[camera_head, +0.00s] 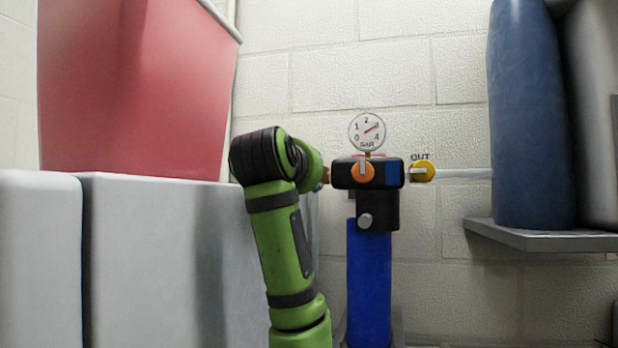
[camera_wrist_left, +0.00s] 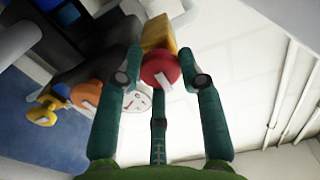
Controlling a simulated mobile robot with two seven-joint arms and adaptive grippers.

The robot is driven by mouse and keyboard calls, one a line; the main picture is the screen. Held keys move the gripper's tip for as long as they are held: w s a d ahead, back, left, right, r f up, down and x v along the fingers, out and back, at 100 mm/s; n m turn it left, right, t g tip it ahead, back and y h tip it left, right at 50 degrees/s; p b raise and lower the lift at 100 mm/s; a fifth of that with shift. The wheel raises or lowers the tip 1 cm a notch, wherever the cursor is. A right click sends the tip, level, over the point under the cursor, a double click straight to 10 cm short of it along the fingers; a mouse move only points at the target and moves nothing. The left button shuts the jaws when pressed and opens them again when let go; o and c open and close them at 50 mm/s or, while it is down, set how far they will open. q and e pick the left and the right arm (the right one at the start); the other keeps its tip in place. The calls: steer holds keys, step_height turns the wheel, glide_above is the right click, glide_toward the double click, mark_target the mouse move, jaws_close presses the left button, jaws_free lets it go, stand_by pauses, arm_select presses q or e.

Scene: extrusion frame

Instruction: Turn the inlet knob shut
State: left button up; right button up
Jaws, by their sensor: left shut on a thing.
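The inlet knob (camera_wrist_left: 157,68) is red with a white pointer mark and sits on a yellow fitting (camera_wrist_left: 157,33) in the left wrist view. My left gripper (camera_wrist_left: 161,74) has its teal fingers around the knob's sides and is shut on it. In the head view my green arm hides the knob and most of the gripper. The black regulator block (camera_head: 343,174) sits above a blue cylinder (camera_head: 369,285). My right gripper does not show.
A grey shelf (camera_head: 540,236) holds a blue bottle (camera_head: 530,120). Grey boxes (camera_head: 150,260) and a red bin (camera_head: 135,85) stand close on the left.

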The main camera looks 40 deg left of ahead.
arm_select(q)
steer(key=shift+r+m, duration=0.2)
steer(key=shift+m, duration=0.1)
steer(key=o, duration=1.2)
steer(key=shift+c, duration=0.2)
steer(key=shift+w+f, duration=0.1)
steer(key=shift+f, duration=0.05)
steer(key=v, duration=1.2)
